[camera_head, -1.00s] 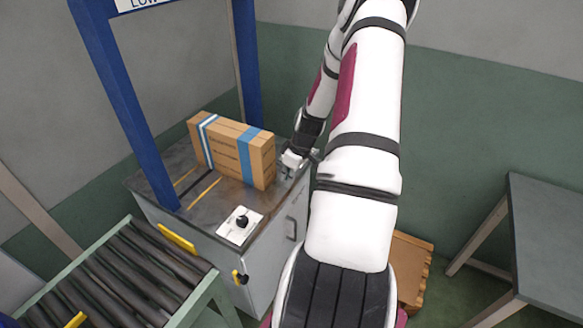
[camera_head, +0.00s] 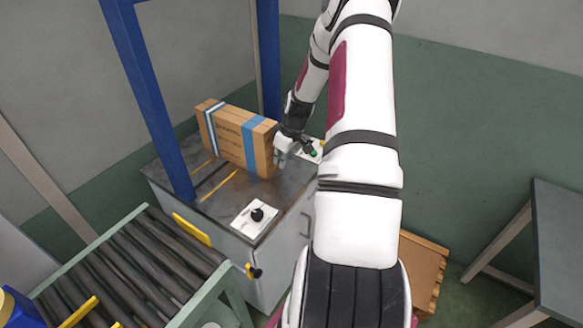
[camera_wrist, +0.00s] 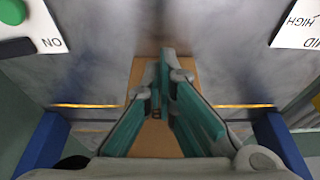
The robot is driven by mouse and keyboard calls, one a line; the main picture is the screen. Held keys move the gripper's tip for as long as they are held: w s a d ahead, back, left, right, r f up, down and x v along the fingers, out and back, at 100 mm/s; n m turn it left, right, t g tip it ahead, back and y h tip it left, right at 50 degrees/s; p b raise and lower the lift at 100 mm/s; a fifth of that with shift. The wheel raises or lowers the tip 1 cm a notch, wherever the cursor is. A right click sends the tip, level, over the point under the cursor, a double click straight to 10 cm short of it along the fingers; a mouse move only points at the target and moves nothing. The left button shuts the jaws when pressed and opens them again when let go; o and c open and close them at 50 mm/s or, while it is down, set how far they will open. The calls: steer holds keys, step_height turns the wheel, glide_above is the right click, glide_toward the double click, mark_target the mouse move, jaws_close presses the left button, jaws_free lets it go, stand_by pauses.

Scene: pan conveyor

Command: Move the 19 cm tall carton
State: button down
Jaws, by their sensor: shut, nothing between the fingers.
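The carton (camera_head: 237,136) is a brown box with blue and white bands. It stands on the dark metal top of a grey cabinet (camera_head: 217,196), between the blue posts of a frame. My gripper (camera_head: 281,160) is at the carton's right end, close to it; whether they touch I cannot tell. In the wrist view my gripper (camera_wrist: 162,110) has its fingers together, with the brown carton (camera_wrist: 150,143) behind and below them, partly hidden by the fingers.
A blue frame (camera_head: 150,95) straddles the cabinet. A panel with a black knob (camera_head: 257,214) is at the near edge, and one with a green button (camera_head: 314,153) at the far right. A roller conveyor (camera_head: 130,270) joins at left. A grey table (camera_head: 560,245) stands right; a wooden pallet (camera_head: 422,270) lies below.

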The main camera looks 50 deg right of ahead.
steer(key=w+b, duration=0.1)
steer(key=w, duration=0.2)
steer(key=w+b, duration=0.1)
steer(key=w, duration=0.3)
steer(key=w+b, duration=0.2)
steer(key=w, duration=0.1)
steer(key=shift+w+a+f, duration=0.15)
steer(key=shift+w+a, duration=0.2)
steer(key=shift+w, duration=0.45)
steer(key=shift+s+a, duration=0.1)
